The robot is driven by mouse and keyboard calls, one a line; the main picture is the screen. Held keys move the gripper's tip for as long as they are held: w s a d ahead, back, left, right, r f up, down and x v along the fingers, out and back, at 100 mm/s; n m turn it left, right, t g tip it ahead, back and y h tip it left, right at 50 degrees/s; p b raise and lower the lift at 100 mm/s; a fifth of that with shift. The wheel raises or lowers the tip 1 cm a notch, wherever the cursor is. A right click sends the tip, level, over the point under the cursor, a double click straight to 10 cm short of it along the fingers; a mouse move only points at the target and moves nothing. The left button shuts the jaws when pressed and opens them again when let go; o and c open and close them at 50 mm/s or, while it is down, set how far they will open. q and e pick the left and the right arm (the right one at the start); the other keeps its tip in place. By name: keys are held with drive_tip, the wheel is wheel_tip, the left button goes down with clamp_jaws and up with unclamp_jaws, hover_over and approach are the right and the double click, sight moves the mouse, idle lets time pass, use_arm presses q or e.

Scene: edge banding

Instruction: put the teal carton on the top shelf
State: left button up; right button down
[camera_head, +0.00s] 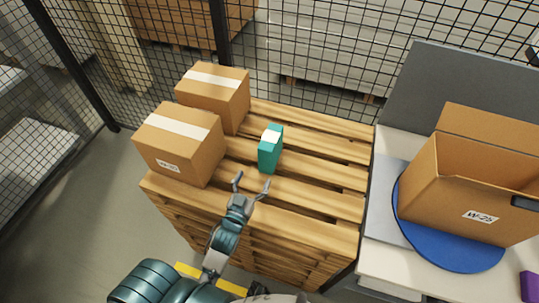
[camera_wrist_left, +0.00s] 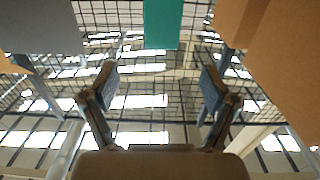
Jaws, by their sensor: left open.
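The teal carton (camera_head: 269,152) stands upright on the wooden pallet stack (camera_head: 310,205), with a white patch on its top. It also shows at the top middle of the left wrist view (camera_wrist_left: 162,22). My left gripper (camera_head: 252,184) is open and empty, just on the near side of the carton, its fingers pointing towards it. In the left wrist view the two fingers (camera_wrist_left: 158,85) are spread apart with nothing between them. My right gripper is not in view. I cannot tell which surface is the top shelf; pale shelf-like surfaces (camera_head: 42,150) show at the left edge.
Two taped brown boxes (camera_head: 180,145) (camera_head: 213,98) sit left of the carton on the pallet. At right, an open box (camera_head: 465,205) marked W-25 stands on a blue disc (camera_head: 455,258) on a white table. Black mesh fencing (camera_head: 310,50) runs behind the pallet.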

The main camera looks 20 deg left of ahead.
sight(270, 142)
use_arm(q)
drive_tip(key=w, duration=1.1)
drive_tip(key=shift+w+a+r+p, duration=0.15)
drive_tip(key=shift+w+a+p, duration=0.2)
drive_tip(key=shift+w+p, duration=0.05)
drive_tip(key=w, duration=0.4)
drive_tip(key=shift+w+a, duration=0.15)
drive_tip(key=shift+w, duration=0.1)
drive_tip(key=shift+s, duration=0.1)
drive_tip(key=shift+c, duration=0.7)
clamp_jaws()
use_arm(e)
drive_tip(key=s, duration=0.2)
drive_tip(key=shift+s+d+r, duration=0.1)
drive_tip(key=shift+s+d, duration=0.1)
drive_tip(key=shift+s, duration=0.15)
